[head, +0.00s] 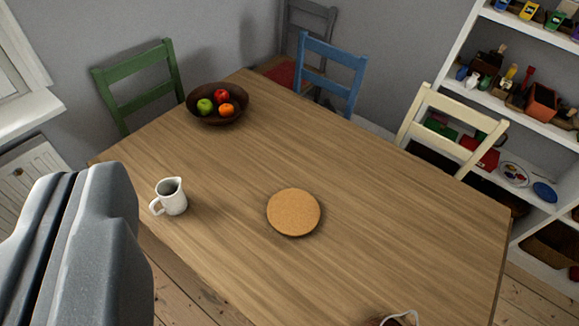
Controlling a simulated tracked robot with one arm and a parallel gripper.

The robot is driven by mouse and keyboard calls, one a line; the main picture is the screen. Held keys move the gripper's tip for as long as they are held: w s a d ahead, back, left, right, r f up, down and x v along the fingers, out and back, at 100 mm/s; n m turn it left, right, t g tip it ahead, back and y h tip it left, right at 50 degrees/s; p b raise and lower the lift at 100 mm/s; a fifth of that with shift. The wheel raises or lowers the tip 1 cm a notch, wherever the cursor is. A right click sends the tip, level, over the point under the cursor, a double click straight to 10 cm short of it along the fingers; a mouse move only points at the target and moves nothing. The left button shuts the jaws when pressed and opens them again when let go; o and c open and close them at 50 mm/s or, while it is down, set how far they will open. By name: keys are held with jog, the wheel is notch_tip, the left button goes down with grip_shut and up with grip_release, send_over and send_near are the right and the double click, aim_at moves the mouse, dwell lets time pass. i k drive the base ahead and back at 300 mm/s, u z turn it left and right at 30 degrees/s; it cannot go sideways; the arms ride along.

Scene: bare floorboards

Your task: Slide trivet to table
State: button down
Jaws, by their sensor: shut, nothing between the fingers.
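The trivet (294,212) is a round, flat, light-brown cork disc. It lies on the wooden table (400,215), near the middle of the tabletop, with nothing touching it. My gripper (105,190) is at the lower left of the head view, large and grey, close to the camera. Its fingers are shut and hold nothing. It is apart from the trivet, to the left of it in the picture.
A white jug (173,197) stands on the table between my gripper and the trivet in the picture. A dark bowl of fruit (205,117) stands at the far corner. Green (140,80), blue (333,72) and cream (452,125) chairs line the table. Shelves (545,120) stand right.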

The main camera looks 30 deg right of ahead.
aim_at(292, 212)
jog(key=k, duration=1.15)
jog(key=u, duration=0.4)
jog(key=i, duration=2.4)
jog(key=z, duration=0.7)
